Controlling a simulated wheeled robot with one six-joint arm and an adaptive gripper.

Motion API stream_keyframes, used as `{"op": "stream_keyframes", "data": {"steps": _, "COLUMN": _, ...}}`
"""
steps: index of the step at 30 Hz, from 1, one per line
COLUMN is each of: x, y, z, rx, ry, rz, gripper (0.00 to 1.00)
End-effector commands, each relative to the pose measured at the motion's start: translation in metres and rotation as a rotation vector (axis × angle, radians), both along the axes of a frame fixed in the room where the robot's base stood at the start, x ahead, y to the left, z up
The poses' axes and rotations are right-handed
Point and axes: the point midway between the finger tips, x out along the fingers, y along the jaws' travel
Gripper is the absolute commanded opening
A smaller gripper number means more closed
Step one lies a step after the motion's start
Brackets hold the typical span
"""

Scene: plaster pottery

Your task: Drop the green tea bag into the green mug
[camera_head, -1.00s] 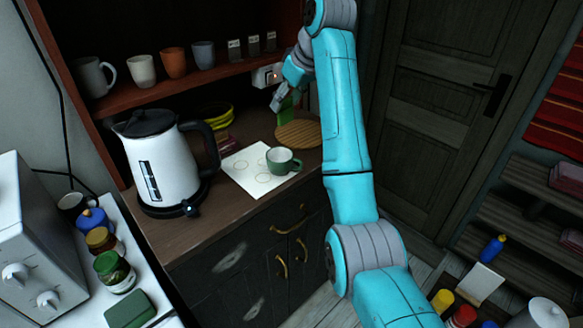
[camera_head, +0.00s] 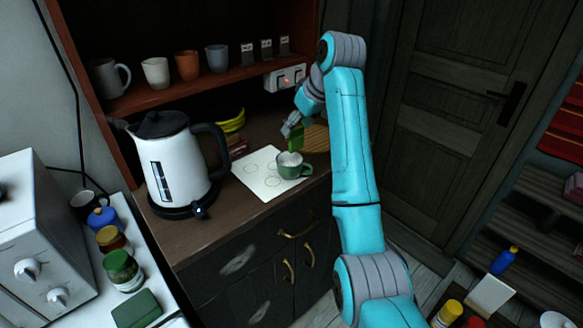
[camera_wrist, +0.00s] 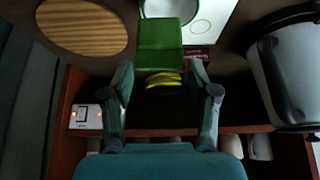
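The green tea bag (camera_head: 295,141) is held in my gripper (camera_head: 290,131), just behind and above the green mug. In the wrist view the tea bag (camera_wrist: 160,44) hangs between the fingertips of my gripper (camera_wrist: 160,66).
A white kettle (camera_head: 178,165) stands left of the white sheet (camera_head: 255,177). A round wooden board (camera_head: 318,138) lies behind the mug, partly hidden by my arm. A shelf with several cups (camera_head: 187,66) and a wall switch (camera_head: 285,79) are above.

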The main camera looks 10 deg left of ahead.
Motion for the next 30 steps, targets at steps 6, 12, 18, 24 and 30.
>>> {"op": "stream_keyframes", "data": {"steps": 6, "x": 0.0, "y": 0.0, "z": 0.0, "rx": 0.0, "ry": 0.0, "rz": 0.0, "gripper": 0.81}}
{"op": "stream_keyframes", "data": {"steps": 12, "x": 0.0, "y": 0.0, "z": 0.003, "rx": 0.001, "ry": -0.001, "rz": 0.0, "gripper": 0.81}}
{"op": "stream_keyframes", "data": {"steps": 18, "x": 0.001, "y": 0.0, "z": 0.027, "rx": 0.001, "ry": -0.004, "rz": 0.0, "gripper": 0.81}}
{"op": "stream_keyframes", "data": {"steps": 24, "x": 0.0, "y": 0.0, "z": 0.064, "rx": 0.001, "ry": -0.002, "rz": 0.0, "gripper": 0.81}}
{"op": "stream_keyframes", "data": {"steps": 30, "x": 0.001, "y": 0.0, "z": 0.09, "rx": 0.0, "ry": -0.001, "rz": 0.0, "gripper": 0.81}}
